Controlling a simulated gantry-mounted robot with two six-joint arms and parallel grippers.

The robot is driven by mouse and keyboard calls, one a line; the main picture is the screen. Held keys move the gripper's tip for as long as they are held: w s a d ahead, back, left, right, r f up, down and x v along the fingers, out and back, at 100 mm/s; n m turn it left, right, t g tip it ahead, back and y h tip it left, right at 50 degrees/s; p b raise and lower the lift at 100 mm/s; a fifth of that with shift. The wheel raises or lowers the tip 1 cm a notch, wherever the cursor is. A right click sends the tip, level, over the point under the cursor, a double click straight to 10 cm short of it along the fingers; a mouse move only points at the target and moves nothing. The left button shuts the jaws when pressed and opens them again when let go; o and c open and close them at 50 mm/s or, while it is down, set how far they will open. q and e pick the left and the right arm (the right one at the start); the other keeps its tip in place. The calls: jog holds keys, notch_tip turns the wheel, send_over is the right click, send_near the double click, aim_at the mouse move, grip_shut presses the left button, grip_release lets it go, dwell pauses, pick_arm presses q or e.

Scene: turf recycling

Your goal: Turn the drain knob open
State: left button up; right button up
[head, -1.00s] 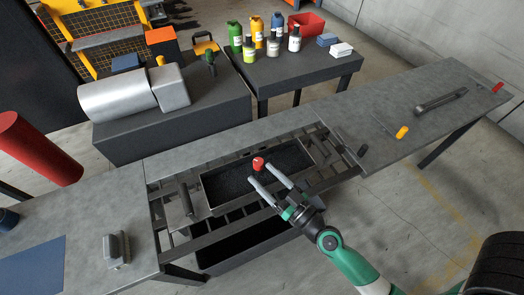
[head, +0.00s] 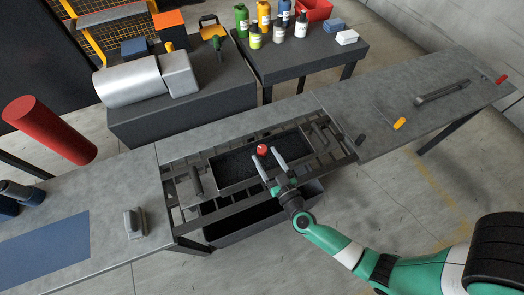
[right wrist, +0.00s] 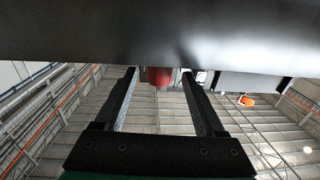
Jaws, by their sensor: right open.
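The red knob (head: 263,149) stands at the black rectangular tray (head: 211,170) set in the slatted bench opening. My right gripper (head: 266,158) is open, with its fingertips to either side of the knob in the head view. In the right wrist view the red knob (right wrist: 159,77) shows between the two open fingers (right wrist: 160,95), with a gap on each side. Its upper part there is cut off by a dark surface. I cannot tell if either finger touches the knob. My left gripper is not in view.
A yellow piece (head: 399,124) and a dark bar (head: 442,93) lie on the right bench. A grey block (head: 134,223) and a blue mat (head: 40,246) are on the left bench. A dark bin (head: 235,232) stands below the opening. Bottles (head: 242,21) stand behind.

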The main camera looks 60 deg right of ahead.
jog(key=x, duration=0.3)
jog(key=shift+w+d, duration=0.15)
jog(key=shift+w, duration=0.1)
grip_shut()
